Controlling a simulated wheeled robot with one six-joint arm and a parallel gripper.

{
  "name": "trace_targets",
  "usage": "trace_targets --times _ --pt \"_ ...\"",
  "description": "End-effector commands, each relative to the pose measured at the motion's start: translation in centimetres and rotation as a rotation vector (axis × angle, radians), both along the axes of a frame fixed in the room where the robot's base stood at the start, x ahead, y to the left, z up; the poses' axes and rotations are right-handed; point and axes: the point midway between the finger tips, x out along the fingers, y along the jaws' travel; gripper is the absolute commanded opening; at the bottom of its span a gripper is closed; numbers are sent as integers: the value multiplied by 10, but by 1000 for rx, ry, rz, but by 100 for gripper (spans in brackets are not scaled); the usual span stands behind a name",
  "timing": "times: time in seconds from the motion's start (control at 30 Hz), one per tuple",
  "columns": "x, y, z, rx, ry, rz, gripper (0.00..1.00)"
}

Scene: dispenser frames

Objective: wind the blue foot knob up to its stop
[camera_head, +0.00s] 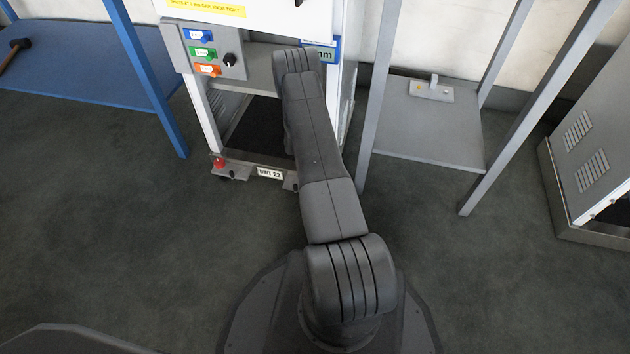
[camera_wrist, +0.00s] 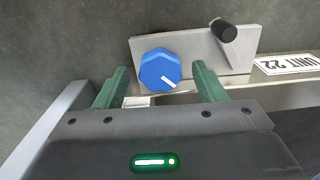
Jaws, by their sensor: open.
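The blue foot knob (camera_wrist: 160,70) shows in the wrist view on a grey metal bracket (camera_wrist: 195,45). It is faceted and has a white pointer mark aimed to the lower right. My gripper (camera_wrist: 158,85) has its two green fingers apart, one to the lower left and one to the lower right of the knob. The fingers look clear of the knob; I cannot tell the exact distance. In the head view my arm hides the blue knob and my gripper. The dispenser unit (camera_head: 262,100) stands in front of me.
A black-handled lever (camera_wrist: 224,31) stands on the bracket, close right of the knob. A "UNIT 22" label (camera_wrist: 287,63) is beside it. In the head view a red knob (camera_head: 219,163) sits at the unit's left foot. Grey shelf legs (camera_head: 376,95) stand right of the unit.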

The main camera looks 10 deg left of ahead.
Motion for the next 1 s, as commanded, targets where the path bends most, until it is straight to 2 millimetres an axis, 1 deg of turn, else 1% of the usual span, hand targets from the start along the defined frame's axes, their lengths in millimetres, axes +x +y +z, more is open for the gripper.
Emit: trace_targets --times 0.23,0.27,0.3,0.47,0.5,0.63,0.83,1.0 --pt "0 0 0 0 0 0 64" --pt "0 0 0 0 0 0 60" --pt "0 0 0 0 0 0 52" --pt "0 0 0 0 0 0 21" --pt "0 0 0 0 0 0 19" --pt "0 0 -2 0 0 24 19" --pt "0 0 -2 0 0 121 19" --pt "0 0 0 0 0 137 19"
